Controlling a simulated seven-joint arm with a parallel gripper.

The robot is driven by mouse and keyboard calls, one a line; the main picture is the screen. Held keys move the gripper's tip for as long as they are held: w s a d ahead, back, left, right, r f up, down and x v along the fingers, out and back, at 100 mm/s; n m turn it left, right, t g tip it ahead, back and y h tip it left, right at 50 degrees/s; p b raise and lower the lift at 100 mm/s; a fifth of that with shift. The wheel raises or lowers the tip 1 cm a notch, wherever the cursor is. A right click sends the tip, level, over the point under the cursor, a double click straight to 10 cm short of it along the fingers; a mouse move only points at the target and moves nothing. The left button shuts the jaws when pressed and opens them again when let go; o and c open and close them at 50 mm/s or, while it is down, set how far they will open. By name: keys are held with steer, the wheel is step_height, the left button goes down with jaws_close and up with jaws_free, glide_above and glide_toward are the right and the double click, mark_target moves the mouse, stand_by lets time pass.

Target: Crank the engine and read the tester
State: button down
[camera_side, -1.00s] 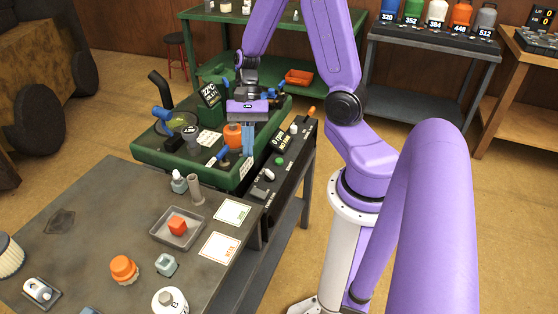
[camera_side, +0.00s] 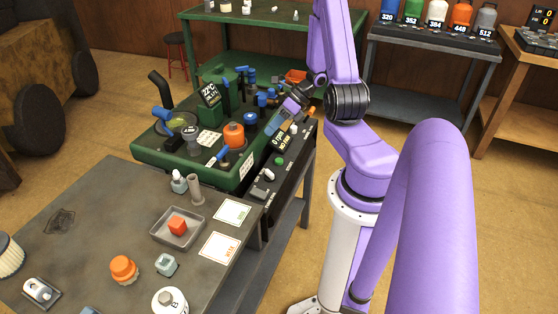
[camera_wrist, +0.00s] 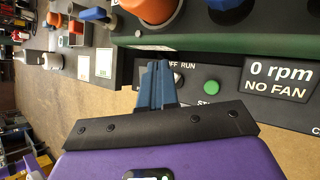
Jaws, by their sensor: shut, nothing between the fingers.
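My gripper (camera_side: 284,122) is at the black control box (camera_side: 272,176) along the right side of the green engine bench (camera_side: 190,165). In the wrist view the blue fingers (camera_wrist: 158,68) are together and empty, with their tips over the OFF/RUN label. They hide part of that switch area, and I cannot tell whether they touch it. The green start button (camera_wrist: 211,87) is right of the fingers and also shows in the side view (camera_side: 279,160). The rpm display (camera_wrist: 282,78) reads "0 rpm NO FAN". A tilted display (camera_side: 210,94) on the bench reads 22°C; its lower line is too small to read.
An orange cap (camera_side: 234,135) and blue handles stand on the bench near the control box. The front grey table (camera_side: 90,215) holds a tray, cards and small parts. A back shelf (camera_side: 425,42) carries coloured numbered containers. Floor is open right of the control box.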

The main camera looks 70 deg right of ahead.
mark_target(282, 159)
steer(key=d+m, duration=0.1)
steer(key=s+d+f+m, duration=0.1)
steer(key=d+m+t+h, duration=0.1)
steer(key=shift+s+d+f+m, duration=0.1)
steer(key=shift+s+f+m, duration=0.2)
steer(key=shift+s, duration=0.1)
steer(key=shift+f, duration=4.4)
steer(key=shift+f, duration=0.15)
steer(key=shift+f, duration=0.25)
